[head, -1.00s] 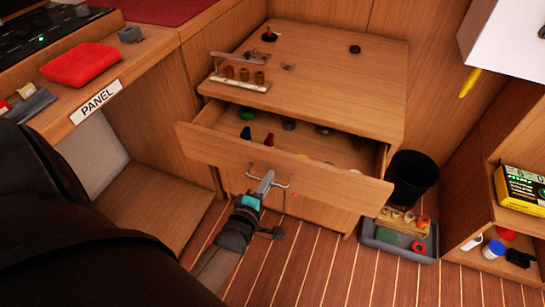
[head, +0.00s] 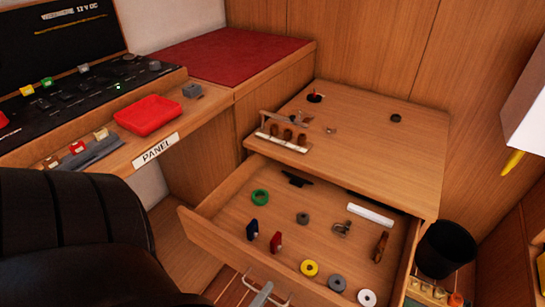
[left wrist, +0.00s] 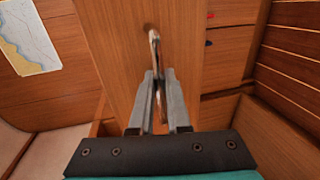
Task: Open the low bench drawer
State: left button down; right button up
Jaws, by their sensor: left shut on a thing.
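The low bench drawer (head: 225,239) is pulled well out from the wooden bench (head: 365,150). Its inside shows a green ring, a yellow ring, grey and white rings, blue and red pieces, a white bar and other small parts. My left gripper (head: 262,296) is at the metal handle (head: 280,294) on the drawer front, at the bottom edge of the head view. In the left wrist view the gripper's fingers (left wrist: 160,103) are closed around the handle (left wrist: 154,45). My right gripper is not in view.
A black bin (head: 445,250) stands right of the bench. A panel desk with a red tray (head: 148,115) is at the left. A dark padded seat (head: 75,240) fills the lower left. A rack (head: 283,142) stands on the bench top.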

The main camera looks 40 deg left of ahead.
pick_arm(q)
jog(key=shift+s, duration=0.45)
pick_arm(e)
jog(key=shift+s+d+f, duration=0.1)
pick_arm(q)
jog(key=c, duration=1.2)
grip_release()
jog(key=shift+d, duration=0.1)
jog(key=shift+o, duration=0.2)
jog(key=p+v, duration=0.2)
jog(key=v, duration=1.3)
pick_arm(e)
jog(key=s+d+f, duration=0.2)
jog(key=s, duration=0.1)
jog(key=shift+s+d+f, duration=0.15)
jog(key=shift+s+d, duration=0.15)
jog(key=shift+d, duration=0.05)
